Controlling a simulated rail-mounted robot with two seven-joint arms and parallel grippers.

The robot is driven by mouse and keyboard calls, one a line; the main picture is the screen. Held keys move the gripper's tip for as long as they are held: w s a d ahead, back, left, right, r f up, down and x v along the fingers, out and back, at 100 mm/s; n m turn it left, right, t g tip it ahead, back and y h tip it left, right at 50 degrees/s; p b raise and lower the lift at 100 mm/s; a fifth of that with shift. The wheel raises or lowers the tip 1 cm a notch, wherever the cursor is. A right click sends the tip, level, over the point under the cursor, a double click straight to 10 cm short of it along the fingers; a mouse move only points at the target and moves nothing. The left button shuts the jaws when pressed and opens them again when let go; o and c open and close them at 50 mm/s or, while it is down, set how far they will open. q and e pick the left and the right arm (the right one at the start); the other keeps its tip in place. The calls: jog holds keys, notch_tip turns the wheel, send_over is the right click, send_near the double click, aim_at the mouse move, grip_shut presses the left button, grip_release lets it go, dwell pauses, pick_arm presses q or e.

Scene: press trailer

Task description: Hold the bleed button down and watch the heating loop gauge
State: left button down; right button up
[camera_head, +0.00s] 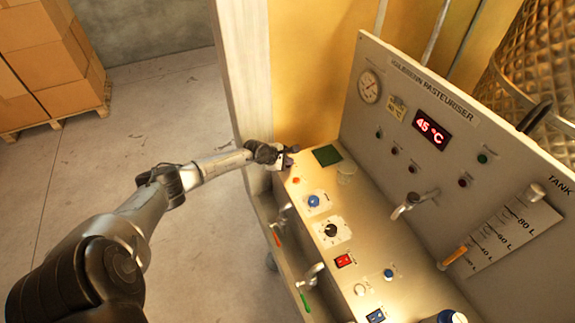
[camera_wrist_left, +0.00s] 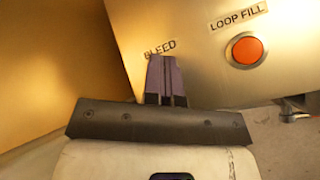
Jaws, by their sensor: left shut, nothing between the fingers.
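My left gripper (camera_head: 291,150) is at the far left corner of the pasteuriser's sloping panel. In the left wrist view its shut, empty fingers (camera_wrist_left: 167,75) stand just below the BLEED label (camera_wrist_left: 160,49). The bleed button itself is hidden, apparently behind the fingers; I cannot tell whether they touch it or press it. A round white dial gauge (camera_head: 369,87) is at the upper left of the upright back panel; its needle is too small to read, and no heating loop label is legible. My right gripper is not in view.
The orange-red LOOP FILL button (camera_wrist_left: 247,50) is right of the fingers. The red display (camera_head: 431,130) reads 45 °C. Blue and black knobs (camera_head: 331,230) and a tap (camera_head: 413,204) are further along. A cream post (camera_head: 243,70) stands close behind my left wrist.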

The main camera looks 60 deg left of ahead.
aim_at(288, 167)
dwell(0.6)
pick_arm(q)
jog(key=shift+r+p, duration=0.65)
jog(key=shift+r, duration=0.1)
jog(key=shift+r, duration=0.1)
notch_tip(288, 167, up, 5)
jog(key=p, duration=0.4)
dwell(0.3)
dwell(0.6)
dwell(0.5)
